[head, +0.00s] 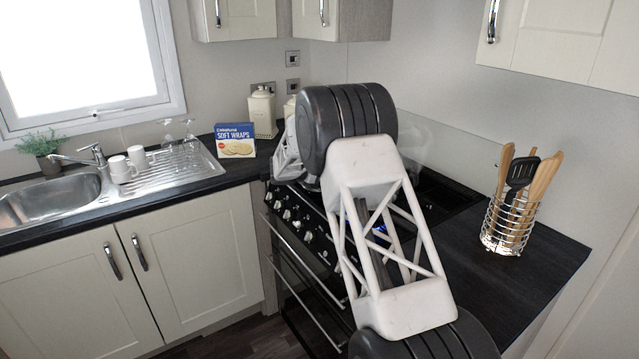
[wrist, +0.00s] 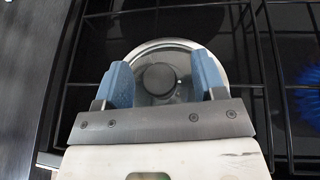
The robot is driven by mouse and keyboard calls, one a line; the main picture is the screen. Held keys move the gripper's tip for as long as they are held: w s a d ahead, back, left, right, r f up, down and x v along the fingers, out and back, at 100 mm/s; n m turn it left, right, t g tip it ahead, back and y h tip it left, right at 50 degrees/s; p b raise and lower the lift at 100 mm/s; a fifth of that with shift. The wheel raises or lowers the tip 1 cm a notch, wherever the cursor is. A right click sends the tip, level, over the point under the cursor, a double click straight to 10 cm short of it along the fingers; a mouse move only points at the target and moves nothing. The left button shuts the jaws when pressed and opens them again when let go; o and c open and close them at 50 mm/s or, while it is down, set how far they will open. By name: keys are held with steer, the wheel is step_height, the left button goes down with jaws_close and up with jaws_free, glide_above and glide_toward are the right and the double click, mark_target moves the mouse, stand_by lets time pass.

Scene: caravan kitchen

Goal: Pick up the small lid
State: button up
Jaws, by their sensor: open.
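In the wrist view a small round lid (wrist: 184,46) with a pale metal rim lies over the stove's black grate. Its dark round knob (wrist: 160,79) is between the two blue fingers of my gripper (wrist: 161,82). The fingers are apart, one on each side of the knob, with a gap on both sides. The near part of the lid is hidden by my gripper. In the head view my arm hides the lid, and the fingers do not show.
A lit blue burner flame (wrist: 309,88) shows at the right in the wrist view. Black grate bars (wrist: 273,75) surround the lid.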

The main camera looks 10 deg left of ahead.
steer(key=c, duration=1.1)
steer(key=shift+c, duration=0.2)
steer(key=shift+r, duration=5.05)
